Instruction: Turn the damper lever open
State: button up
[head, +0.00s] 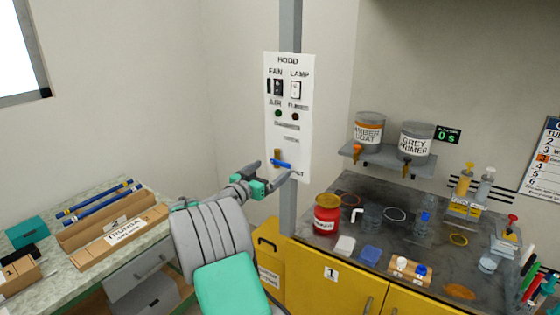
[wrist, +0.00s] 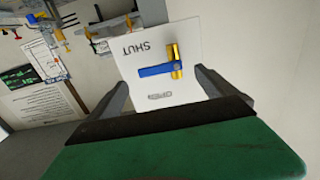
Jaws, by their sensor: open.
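The damper lever (head: 282,163) is a blue bar on the lower part of the white hood panel (head: 289,88), with a brass piece at one end. In the wrist view the blue lever (wrist: 153,70) lies sideways, and the brass piece (wrist: 175,61) stands across its right end. The word SHUT shows upside down above it, and another label is below. My gripper (head: 268,180) is just in front of and below the lever in the head view. Its fingers are apart, one on each side of the lever in the wrist view, with nothing seen between them touching it.
The panel hangs on a grey post (head: 289,222). To the right is a dark worktop on a yellow cabinet (head: 330,273) with a red jar (head: 326,216) near the post. A shelf (head: 385,160) with two cans is above it. A bench with rod trays (head: 120,236) is at left.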

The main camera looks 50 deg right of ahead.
aim_at(279, 164)
jog(key=d, duration=0.2)
jog(key=d+p, duration=0.1)
jog(key=d, duration=0.1)
jog(key=d+p, duration=0.1)
jog(key=d, duration=0.1)
jog(key=shift+w+d, duration=0.25)
jog(key=shift+w, duration=0.05)
jog(key=shift+c, duration=0.2)
jog(key=c, duration=2)
jog(key=shift+a, duration=0.1)
